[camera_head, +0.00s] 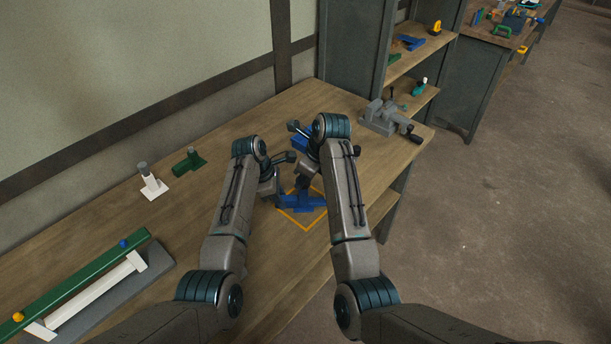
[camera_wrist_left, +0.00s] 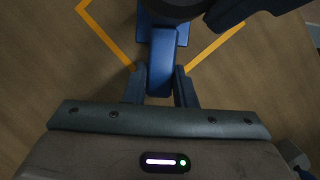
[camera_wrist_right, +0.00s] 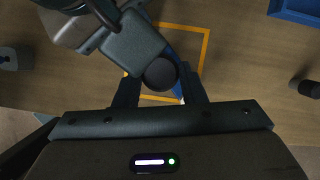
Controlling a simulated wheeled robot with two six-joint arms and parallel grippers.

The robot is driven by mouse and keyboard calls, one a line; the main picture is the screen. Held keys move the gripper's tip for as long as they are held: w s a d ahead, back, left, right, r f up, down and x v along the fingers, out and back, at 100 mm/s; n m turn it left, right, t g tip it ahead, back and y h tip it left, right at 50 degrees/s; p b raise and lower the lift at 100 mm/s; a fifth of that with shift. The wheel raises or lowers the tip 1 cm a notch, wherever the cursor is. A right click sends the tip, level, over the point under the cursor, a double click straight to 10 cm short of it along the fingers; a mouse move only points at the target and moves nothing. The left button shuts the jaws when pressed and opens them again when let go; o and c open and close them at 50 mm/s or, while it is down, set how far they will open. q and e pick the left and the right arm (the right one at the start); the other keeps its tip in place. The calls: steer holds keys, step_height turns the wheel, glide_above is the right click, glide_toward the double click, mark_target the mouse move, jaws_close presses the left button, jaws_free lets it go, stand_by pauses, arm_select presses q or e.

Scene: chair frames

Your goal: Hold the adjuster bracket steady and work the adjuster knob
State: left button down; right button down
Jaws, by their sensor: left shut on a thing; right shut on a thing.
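The blue adjuster bracket (camera_head: 307,203) stands on the bench inside a yellow outlined square (camera_head: 306,229). My left gripper (camera_head: 281,197) is shut on the bracket's blue upright; in the left wrist view its fingers (camera_wrist_left: 161,88) lie on either side of the blue part (camera_wrist_left: 161,66). My right gripper (camera_head: 301,181) is above the bracket. In the right wrist view its fingers (camera_wrist_right: 161,92) are shut on the dark round adjuster knob (camera_wrist_right: 160,74). The knob is hidden by my arms in the head view.
A grey vise (camera_head: 385,117) stands at the bench's far right end. A white post piece (camera_head: 152,184) and a green one (camera_head: 187,163) stand near the wall. A green rail (camera_head: 85,272) and a white bar (camera_head: 92,292) lie at lower left.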

arm_select(q)
steer(key=shift+a+f, duration=0.15)
arm_select(e)
steer(key=shift+d+f, duration=0.1)
steer(key=shift+d, duration=0.05)
steer(key=c, duration=1.1)
jaws_free()
